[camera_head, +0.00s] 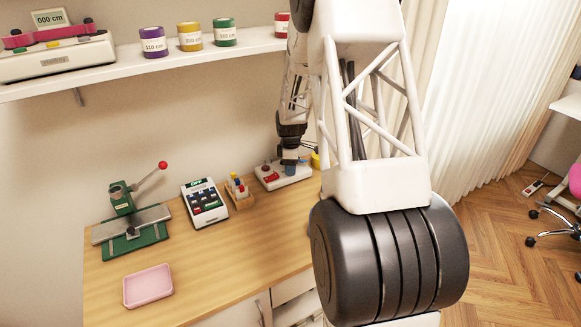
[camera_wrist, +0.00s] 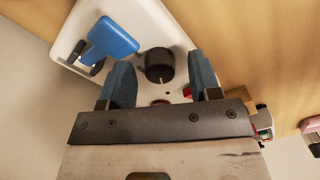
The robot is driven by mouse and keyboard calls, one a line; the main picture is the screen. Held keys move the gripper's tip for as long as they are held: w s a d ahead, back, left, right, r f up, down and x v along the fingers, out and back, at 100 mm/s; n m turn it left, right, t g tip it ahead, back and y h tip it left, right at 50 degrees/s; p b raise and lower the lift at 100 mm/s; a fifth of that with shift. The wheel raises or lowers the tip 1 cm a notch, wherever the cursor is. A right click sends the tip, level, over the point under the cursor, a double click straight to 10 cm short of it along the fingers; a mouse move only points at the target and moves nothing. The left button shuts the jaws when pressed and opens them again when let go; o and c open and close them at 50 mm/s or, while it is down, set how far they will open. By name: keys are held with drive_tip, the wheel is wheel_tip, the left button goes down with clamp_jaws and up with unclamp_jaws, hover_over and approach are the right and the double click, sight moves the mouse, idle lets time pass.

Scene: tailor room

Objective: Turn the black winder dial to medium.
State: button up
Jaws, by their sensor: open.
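The white winder (camera_head: 284,175) stands at the back right of the wooden table, partly hidden by my gripper in the head view. In the wrist view its white body (camera_wrist: 150,20) carries the black dial (camera_wrist: 159,65), a short round knob with a light pointer line at its lower edge. A blue paddle-shaped part (camera_wrist: 113,38) sits left of the dial. My gripper (camera_wrist: 162,82) is open, its two blue-grey fingers apart, with the dial between and slightly beyond the fingertips. I cannot tell whether either finger touches it. No setting marks are readable.
A small wooden rack (camera_head: 240,193), a calculator-like device (camera_head: 205,204), a green lever press (camera_head: 128,225) and a pink tray (camera_head: 148,286) stand left of the winder. A shelf (camera_head: 150,65) with several jars hangs above. The table's front middle is clear.

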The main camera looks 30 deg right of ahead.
drive_tip(key=shift+f, duration=0.2)
drive_tip(key=c, duration=0.9)
drive_tip(key=shift+c, duration=0.2)
drive_tip(key=shift+m, duration=0.4)
drive_tip(key=m, duration=1.1)
drive_tip(key=shift+m, duration=0.4)
